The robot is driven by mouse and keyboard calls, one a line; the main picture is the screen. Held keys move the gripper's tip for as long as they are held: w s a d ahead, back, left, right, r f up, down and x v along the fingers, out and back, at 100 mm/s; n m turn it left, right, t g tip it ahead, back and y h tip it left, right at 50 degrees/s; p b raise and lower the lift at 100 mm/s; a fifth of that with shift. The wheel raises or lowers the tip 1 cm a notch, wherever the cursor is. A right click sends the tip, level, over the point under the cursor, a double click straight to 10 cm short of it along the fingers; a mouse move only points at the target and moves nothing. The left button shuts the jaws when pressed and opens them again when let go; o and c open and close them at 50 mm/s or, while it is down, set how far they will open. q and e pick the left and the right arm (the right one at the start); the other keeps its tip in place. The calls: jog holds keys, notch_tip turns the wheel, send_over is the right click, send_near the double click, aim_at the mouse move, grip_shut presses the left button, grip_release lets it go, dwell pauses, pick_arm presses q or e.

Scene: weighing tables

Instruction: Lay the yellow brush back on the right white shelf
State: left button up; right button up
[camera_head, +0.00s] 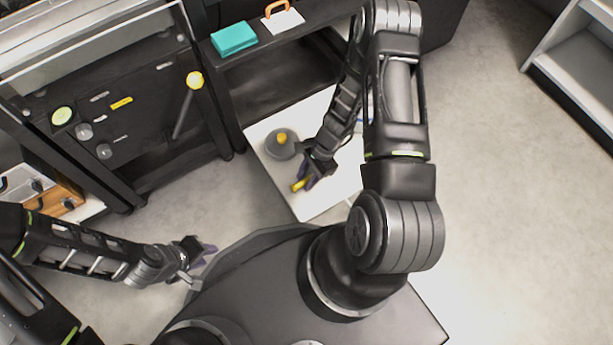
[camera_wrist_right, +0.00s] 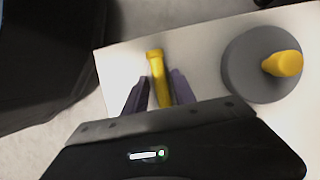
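The yellow brush (camera_wrist_right: 156,72) is between the two purple fingers of my right gripper (camera_wrist_right: 160,88) in the right wrist view. The fingers lie close along both its sides and look shut on it; its lower end is hidden by the gripper body. In the head view the brush (camera_head: 299,185) shows at the right gripper (camera_head: 309,181), over the front part of the white shelf (camera_head: 318,205). I cannot tell whether the brush touches the shelf. My left gripper (camera_head: 208,252) is at the lower left, away from the shelf, its fingers apart and empty.
A grey round object with a yellow knob (camera_head: 281,141) stands on the white shelf beside the right gripper. A dark rack (camera_head: 135,110) stands at the left. A teal block (camera_head: 234,39) lies on the dark table behind. The shelf's front corner is bare.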

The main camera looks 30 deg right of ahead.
jog(key=shift+o, duration=0.7)
jog(key=shift+r, duration=0.2)
jog(key=p+v, duration=0.4)
jog(key=v, duration=0.8)
jog(key=shift+p, duration=0.35)
jog(key=s+a+n, duration=0.3)
jog(key=a+n, duration=0.5)
jog(key=a, duration=0.3)
jog(key=s+a+r+n+t, duration=0.1)
jog(key=s+a+n, duration=0.3)
jog(key=a+n, duration=0.4)
jog(key=a, duration=0.3)
jog(key=shift+s+h, duration=0.3)
jog(key=shift+s, duration=0.05)
